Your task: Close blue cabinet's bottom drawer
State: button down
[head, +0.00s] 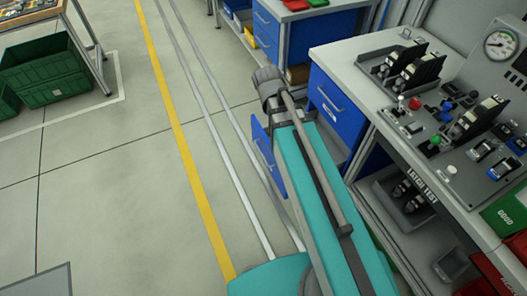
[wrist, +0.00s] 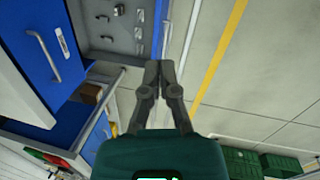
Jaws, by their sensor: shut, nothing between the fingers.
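The blue cabinet (head: 338,104) stands under the workbench at the right in the head view. Its bottom drawer (head: 263,158) is pulled out, with its blue front and handle showing left of my arm, which hides much of the rest. In the wrist view the open drawer (wrist: 108,42) shows a grey inside with several small metal parts. The closed upper drawer (wrist: 38,45) has a pale handle. My gripper (wrist: 158,64) is shut and empty, with its fingertips near the open drawer's front end. I cannot tell whether they touch it. The head view does not show the fingers clearly.
The workbench (head: 345,58) carries levers and a gauge panel. A second blue drawer unit (head: 268,38) stands further back. Green crates (head: 45,72) are at the far left. The floor left of the drawer is clear, with a yellow line (head: 172,110).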

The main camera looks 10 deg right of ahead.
jog(key=w+a+f+n+h+b, duration=0.2)
jog(key=w+a+f+n+b, duration=0.2)
jog(key=f+b, duration=0.6)
jog(key=w+a+f+n+t+h+b, duration=0.1)
jog(key=w+a+f+n+b, duration=0.3)
jog(key=f+b, duration=0.7)
jog(key=w+a+f+n+t+h+b, duration=0.1)
jog(key=w+a+f+n+h+b, duration=0.3)
jog(key=w+f+n+b, duration=0.4)
jog(key=shift+a+f+b, duration=0.2)
jog(key=shift+f+b, duration=1.15)
jog(key=shift+b, duration=2.25)
jog(key=shift+d, duration=0.1)
jog(key=b, duration=0.7)
send_near(268, 146)
jog(key=d+f, duration=0.2)
jog(key=f, duration=0.1)
jog(key=w+d+f, duration=0.1)
jog(key=f, duration=0.1)
jog(key=shift+d+f, duration=0.15)
jog(key=shift+w+d, duration=0.2)
jog(key=shift+d, duration=0.55)
jog(key=shift+d, duration=0.1)
